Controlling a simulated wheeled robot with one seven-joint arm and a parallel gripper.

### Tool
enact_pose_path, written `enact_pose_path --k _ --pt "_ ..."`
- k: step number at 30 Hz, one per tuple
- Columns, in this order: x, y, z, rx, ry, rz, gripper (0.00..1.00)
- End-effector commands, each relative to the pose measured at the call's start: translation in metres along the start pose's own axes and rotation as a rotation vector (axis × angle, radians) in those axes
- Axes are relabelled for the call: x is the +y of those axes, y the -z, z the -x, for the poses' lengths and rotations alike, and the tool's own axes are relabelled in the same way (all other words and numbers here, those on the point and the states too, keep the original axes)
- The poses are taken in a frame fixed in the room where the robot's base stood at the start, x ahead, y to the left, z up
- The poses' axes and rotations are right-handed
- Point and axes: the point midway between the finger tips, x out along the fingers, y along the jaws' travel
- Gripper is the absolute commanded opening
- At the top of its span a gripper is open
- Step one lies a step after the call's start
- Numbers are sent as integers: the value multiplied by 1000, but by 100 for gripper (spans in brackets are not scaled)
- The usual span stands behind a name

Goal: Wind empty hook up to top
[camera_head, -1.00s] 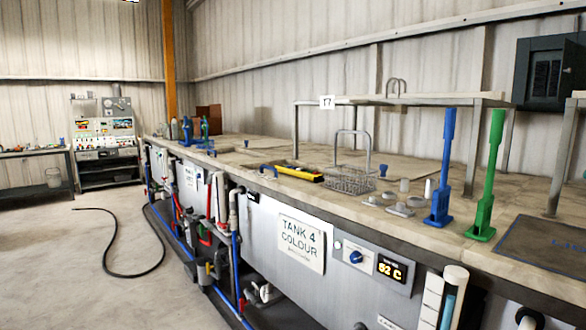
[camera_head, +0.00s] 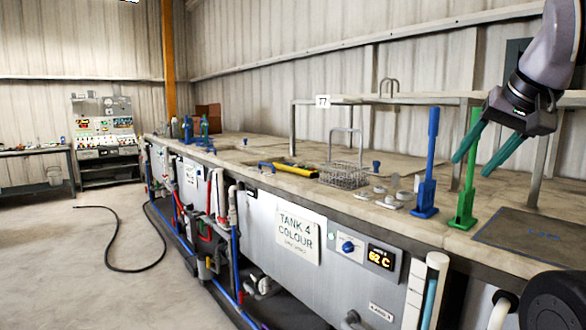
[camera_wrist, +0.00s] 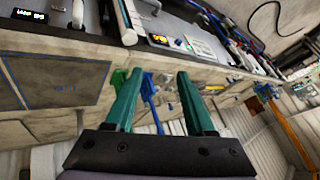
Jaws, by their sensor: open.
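I cannot make out a hook or its winding control for certain in either view. My gripper (camera_head: 480,163) is at the upper right of the head view, pointing down and left. Its two green fingers are spread with nothing between them. In the wrist view my gripper (camera_wrist: 158,82) also shows open and empty. The green upright handle (camera_head: 468,175) and the blue upright handle (camera_head: 430,160) stand on the bench; in the picture the fingers overlap the green one. A wire basket (camera_head: 345,176) with a tall handle stands farther along the bench.
The long bench (camera_head: 400,232) has a tank front with a "TANK 4 COLOUR" sign (camera_head: 298,236) and a display (camera_head: 382,257). A raised shelf (camera_head: 400,100) runs behind. Small fittings (camera_head: 390,199) lie near the edge. A black hose (camera_head: 120,268) lies on the open floor at left.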

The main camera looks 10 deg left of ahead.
Motion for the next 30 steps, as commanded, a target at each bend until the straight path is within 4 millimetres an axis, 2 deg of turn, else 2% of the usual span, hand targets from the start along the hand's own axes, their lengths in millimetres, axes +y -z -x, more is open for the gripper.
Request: enact_pose_path --k 1,4,5,30 --pt "0 0 0 0 0 0 43" --pt "0 0 0 0 0 0 5" --pt "0 0 0 0 0 0 0" --pt "0 0 0 0 0 0 0"
